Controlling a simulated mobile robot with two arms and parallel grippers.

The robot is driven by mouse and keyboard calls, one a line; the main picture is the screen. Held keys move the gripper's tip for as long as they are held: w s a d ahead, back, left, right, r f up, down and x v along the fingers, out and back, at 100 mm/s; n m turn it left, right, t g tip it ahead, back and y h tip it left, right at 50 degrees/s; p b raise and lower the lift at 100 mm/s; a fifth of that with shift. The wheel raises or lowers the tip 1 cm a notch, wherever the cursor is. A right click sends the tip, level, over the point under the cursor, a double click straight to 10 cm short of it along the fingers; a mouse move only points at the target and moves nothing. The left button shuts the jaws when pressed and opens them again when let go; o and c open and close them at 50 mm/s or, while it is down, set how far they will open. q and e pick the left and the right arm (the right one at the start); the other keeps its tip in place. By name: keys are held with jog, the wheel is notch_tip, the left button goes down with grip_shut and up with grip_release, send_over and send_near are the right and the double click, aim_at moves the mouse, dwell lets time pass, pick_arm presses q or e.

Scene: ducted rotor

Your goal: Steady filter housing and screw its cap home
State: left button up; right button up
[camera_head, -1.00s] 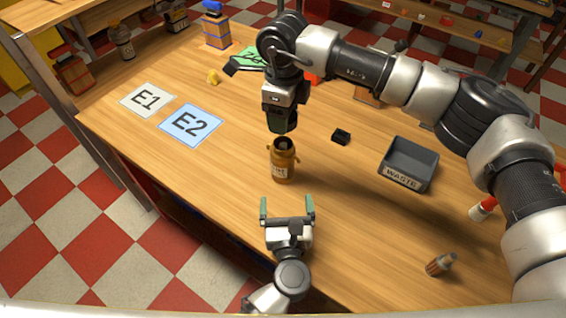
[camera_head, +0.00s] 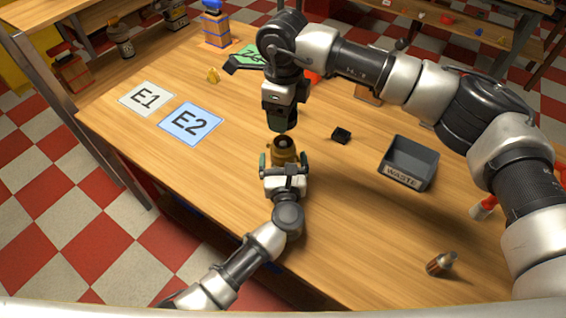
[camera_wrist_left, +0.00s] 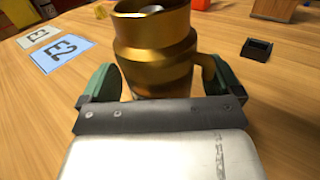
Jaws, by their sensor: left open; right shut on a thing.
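The filter housing (camera_head: 285,146) is a brass-coloured cylinder with an open top, standing upright on the wooden table. It fills the middle of the left wrist view (camera_wrist_left: 155,50). My left gripper (camera_head: 284,162) is open, with its green fingers (camera_wrist_left: 152,82) on either side of the housing's body; I cannot tell whether they touch it. My right gripper (camera_head: 281,122) points down just above the housing's mouth. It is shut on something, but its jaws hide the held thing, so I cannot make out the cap.
A grey WASTE bin (camera_head: 409,163) and a small black block (camera_head: 341,135) are to the right. Cards E1 (camera_head: 146,98) and E2 (camera_head: 191,123) lie to the left. A brown-and-metal piece (camera_head: 441,263) lies near the front right. The table around the housing is clear.

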aim_at(283, 143)
pick_arm(q)
jog(key=c, duration=1.3)
jog(key=shift+c, duration=0.2)
pick_arm(e)
jog(key=shift+f, duration=2.45)
jog(key=shift+f, duration=0.9)
jog(key=shift+f, duration=0.6)
